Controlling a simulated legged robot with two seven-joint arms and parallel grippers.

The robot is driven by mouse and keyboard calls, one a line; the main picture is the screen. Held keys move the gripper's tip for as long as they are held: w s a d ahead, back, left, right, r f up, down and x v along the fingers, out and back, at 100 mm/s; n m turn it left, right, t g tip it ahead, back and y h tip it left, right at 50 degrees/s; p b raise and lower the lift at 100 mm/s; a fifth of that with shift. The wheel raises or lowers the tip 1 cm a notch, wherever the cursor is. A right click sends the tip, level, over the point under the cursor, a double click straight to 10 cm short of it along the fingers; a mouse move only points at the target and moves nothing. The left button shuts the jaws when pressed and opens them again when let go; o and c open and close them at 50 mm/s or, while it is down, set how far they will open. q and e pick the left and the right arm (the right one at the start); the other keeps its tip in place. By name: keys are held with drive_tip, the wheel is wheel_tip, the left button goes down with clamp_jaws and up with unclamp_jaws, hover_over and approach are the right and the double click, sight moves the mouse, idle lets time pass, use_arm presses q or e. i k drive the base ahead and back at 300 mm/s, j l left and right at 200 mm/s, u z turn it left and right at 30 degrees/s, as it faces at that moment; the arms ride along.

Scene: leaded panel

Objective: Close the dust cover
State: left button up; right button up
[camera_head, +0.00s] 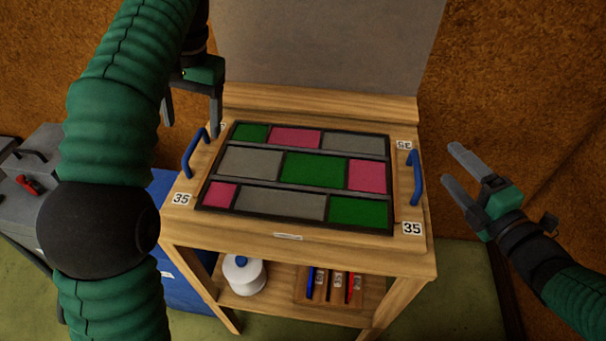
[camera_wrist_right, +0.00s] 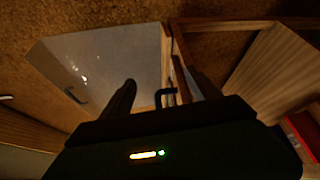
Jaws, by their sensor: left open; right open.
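The dust cover (camera_head: 325,45) is a large flat grey panel standing raised at the back of the wooden table (camera_head: 300,243); its top edge is out of the head view. A pale panel, apparently the cover, shows in the right wrist view (camera_wrist_right: 105,60). The leaded panel (camera_head: 315,171), with green, pink and grey panes in a dark frame, lies uncovered on the table top. My left gripper (camera_head: 192,127) is open, fingers downward, above the table's back left, apart from the cover. My right gripper (camera_head: 450,166) is open and empty, right of the table.
Blue handles stand at the table's left (camera_head: 195,150) and right (camera_head: 416,178) sides. A grey case (camera_head: 40,165) and a blue box (camera_head: 185,280) stand at left.

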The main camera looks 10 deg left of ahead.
sight(347, 104)
drive_tip(key=k, duration=1)
